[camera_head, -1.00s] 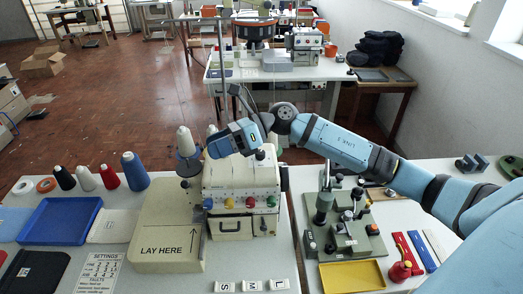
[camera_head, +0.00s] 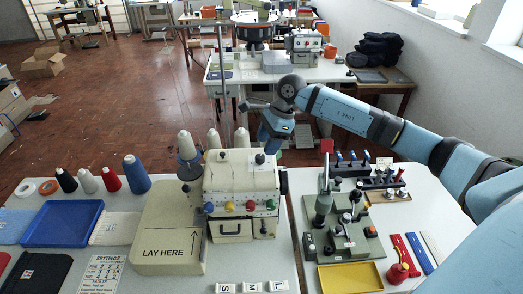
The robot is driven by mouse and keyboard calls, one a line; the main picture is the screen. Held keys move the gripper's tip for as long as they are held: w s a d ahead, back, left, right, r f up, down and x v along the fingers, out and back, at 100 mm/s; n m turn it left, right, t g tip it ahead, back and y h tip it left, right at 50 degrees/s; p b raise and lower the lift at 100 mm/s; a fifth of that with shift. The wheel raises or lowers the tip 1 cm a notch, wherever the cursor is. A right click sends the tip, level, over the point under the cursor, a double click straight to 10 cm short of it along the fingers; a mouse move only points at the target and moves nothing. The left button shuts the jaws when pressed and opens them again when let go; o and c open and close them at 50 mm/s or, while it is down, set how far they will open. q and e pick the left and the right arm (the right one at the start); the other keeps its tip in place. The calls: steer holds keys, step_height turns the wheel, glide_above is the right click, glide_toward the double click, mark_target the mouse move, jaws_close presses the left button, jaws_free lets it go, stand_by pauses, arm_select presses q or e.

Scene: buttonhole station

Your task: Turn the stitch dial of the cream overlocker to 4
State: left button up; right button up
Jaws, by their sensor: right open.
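The cream overlocker (camera_head: 240,178) stands on the white table at the middle. Which one is the stitch dial, and any numbers, are too small to tell. My right gripper (camera_head: 270,146) is open, pointing down just behind and above the overlocker's top right corner. Its fingertips are small and partly hidden, and I see no contact. My left gripper is not in view.
Thread cones (camera_head: 185,146) stand beside and behind the overlocker. Left of it is the "LAY HERE" plate (camera_head: 168,252). A green button press (camera_head: 342,238) and a rack of blue-handled tools (camera_head: 366,176) stand to the right. A blue tray (camera_head: 62,222) lies at left.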

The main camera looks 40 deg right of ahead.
mark_target(260, 156)
steer(key=shift+p+x, duration=0.4)
steer(key=shift+x, duration=1.95)
steer(key=c, duration=0.9)
